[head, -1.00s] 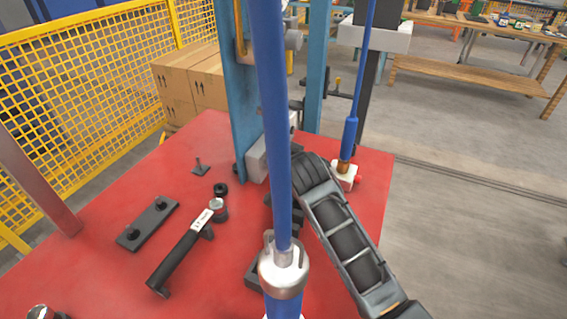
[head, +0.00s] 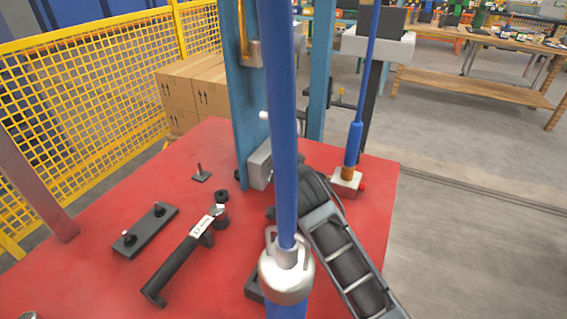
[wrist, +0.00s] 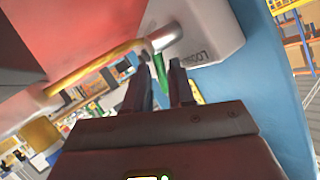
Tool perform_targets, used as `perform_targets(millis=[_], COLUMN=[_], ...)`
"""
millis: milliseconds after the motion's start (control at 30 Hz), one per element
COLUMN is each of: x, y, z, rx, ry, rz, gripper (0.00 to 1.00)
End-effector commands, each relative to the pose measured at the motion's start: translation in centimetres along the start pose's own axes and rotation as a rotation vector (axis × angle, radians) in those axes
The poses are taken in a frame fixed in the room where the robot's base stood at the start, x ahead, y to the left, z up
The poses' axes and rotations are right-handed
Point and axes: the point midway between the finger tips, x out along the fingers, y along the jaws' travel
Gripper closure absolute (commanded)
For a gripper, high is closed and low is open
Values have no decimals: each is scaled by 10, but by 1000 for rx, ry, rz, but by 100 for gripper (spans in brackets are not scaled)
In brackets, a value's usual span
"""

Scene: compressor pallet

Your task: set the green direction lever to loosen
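The green direction lever (wrist: 160,72) shows in the wrist view as a thin green bar below a silver cylindrical hub (wrist: 163,37). The hub joins a pale housing (wrist: 208,32) with partly readable dark lettering that starts "LOOS". My gripper (wrist: 161,76) has its two dark fingers apart, with the lever seen in the gap between them. I cannot tell whether either finger touches it. In the head view my gripper and the lever are hidden behind the blue pole and my arm.
A blue pole (head: 283,130) crosses the head view. The red pallet top (head: 90,265) carries a black-handled tool (head: 180,262), a dark plate with pegs (head: 146,230) and a blue upright (head: 247,110). A yellow mesh fence (head: 80,95) stands left; open floor lies right.

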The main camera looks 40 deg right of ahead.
Motion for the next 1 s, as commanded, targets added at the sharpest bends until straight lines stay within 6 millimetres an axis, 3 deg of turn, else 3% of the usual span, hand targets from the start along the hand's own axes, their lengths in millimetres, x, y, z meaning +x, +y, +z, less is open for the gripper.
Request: perform_targets(millis=[267, 700, 1000], x=[-4, -67, -78], y=[0, 0, 0], z=[0, 1, 0], rx=[0, 0, 1], ry=[0, 0, 0], rz=[-1, -2, 0], gripper=[77, 77, 77])
